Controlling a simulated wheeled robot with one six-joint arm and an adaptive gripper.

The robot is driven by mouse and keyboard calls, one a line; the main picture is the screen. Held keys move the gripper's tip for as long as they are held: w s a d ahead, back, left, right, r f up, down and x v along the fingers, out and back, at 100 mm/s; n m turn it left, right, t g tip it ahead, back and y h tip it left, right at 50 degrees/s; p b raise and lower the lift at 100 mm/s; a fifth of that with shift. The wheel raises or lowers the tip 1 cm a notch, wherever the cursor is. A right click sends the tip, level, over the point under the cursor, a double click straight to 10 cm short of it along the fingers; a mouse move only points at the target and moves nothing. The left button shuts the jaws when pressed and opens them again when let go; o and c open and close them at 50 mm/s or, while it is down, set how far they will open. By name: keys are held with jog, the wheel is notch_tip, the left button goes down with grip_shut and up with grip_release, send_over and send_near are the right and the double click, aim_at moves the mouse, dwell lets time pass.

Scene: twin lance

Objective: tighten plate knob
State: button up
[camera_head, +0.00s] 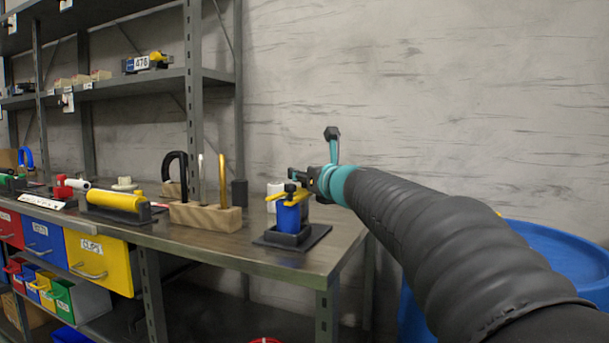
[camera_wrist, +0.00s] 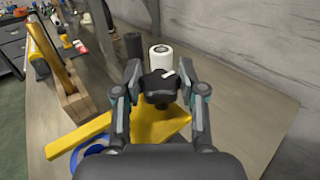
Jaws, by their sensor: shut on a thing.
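The plate knob (camera_wrist: 160,87) is black with a white mark on top and stands on a yellow plate (camera_wrist: 155,125) in the wrist view. My gripper (camera_wrist: 160,82) is shut on the knob, with one finger on each side. In the head view my gripper (camera_head: 303,178) is above a blue body (camera_head: 288,216) with a yellow plate (camera_head: 288,195) on top. The blue body stands in a black base (camera_head: 290,240) near the bench's right end. The knob is mostly hidden by the gripper in the head view.
A white cylinder (camera_wrist: 161,56) and a dark cylinder (camera_wrist: 133,45) stand just behind the plate. A wooden block (camera_head: 205,217) with a black hook and a yellow hook stands to the left. A blue barrel (camera_head: 570,255) is right of the bench (camera_head: 330,250). The bench's right corner is clear.

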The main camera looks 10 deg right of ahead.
jog(key=o, duration=1.2)
jog(key=shift+c, duration=0.2)
jog(key=v, duration=1.2)
